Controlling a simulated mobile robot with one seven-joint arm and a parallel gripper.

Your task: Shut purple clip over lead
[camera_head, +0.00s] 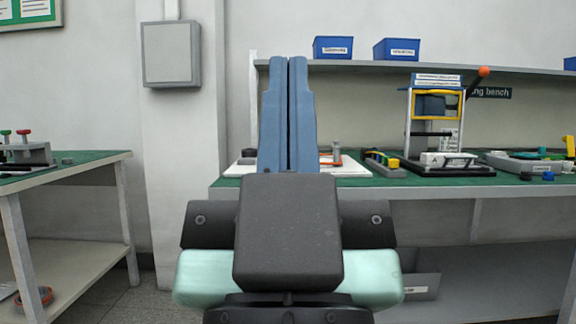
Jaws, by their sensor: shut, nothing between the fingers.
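My gripper (287,62) is in the middle of the head view, its two long blue fingers upright and closed together with nothing between them. It covers part of the bench behind. I cannot make out the purple clip or the lead; they may be hidden behind my gripper or too small to tell. A white board (352,169) on the green bench top shows on both sides of my fingers. A small grey post and a bit of orange show on it, just right of the fingers.
The bench (480,193) also bears a strip of coloured pieces (385,164), a black-based press (440,172) with an orange-knobbed lever, and a grey tray (530,163). A shelf with blue bins (396,49) runs above. Another green-topped table (90,158) stands left, with open floor between.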

